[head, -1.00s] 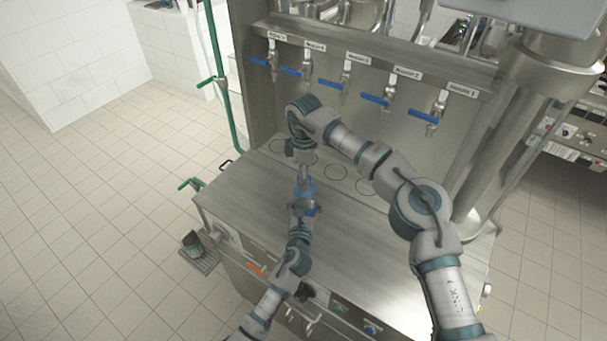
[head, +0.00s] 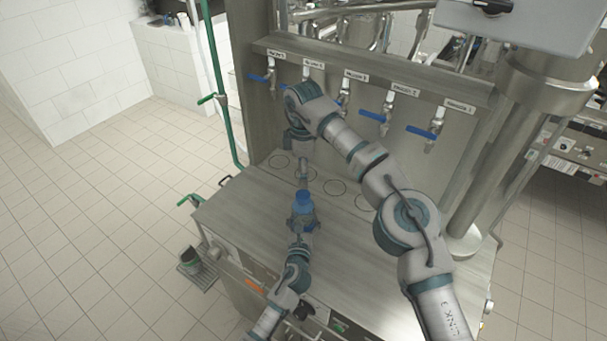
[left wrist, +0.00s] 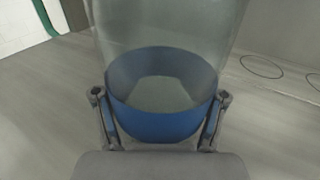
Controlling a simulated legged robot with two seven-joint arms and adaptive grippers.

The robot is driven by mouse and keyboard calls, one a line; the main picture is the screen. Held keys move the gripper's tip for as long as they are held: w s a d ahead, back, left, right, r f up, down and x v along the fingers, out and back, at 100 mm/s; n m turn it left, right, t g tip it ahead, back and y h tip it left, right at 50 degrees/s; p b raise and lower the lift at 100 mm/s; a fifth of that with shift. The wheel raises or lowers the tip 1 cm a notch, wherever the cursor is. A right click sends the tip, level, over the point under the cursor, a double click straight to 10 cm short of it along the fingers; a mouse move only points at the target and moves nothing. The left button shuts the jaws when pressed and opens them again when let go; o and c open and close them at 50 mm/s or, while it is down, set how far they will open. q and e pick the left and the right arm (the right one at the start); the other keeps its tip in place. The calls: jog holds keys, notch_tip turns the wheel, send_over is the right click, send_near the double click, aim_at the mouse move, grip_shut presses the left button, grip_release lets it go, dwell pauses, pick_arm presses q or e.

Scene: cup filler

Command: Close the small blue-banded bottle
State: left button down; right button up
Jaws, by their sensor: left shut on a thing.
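The small bottle (left wrist: 165,88) has a clear body and a wide blue band. In the left wrist view it fills the middle, and one finger of my left gripper (left wrist: 160,122) presses on each side of the band. In the head view the blue band (head: 303,200) shows just above my left gripper (head: 302,217), over the counter. My right gripper (head: 302,168) points down just above the bottle. Its fingers are too small to tell whether they are open or whether they hold a cap. The bottle's mouth is out of the left wrist view.
The steel counter (head: 248,205) has dark circles marked under a row of taps with blue handles (head: 372,116). A thick steel column (head: 500,155) stands at the right. The counter's left part is clear. A green pipe (head: 228,130) rises at the left edge.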

pick_arm(q)
grip_release()
jog(key=s, duration=0.4)
jog(key=s+a, duration=0.1)
jog(key=s, duration=0.6)
jog(key=shift+s+a+f, duration=0.1)
jog(key=shift+s+a, duration=0.15)
jog(key=shift+s, duration=0.15)
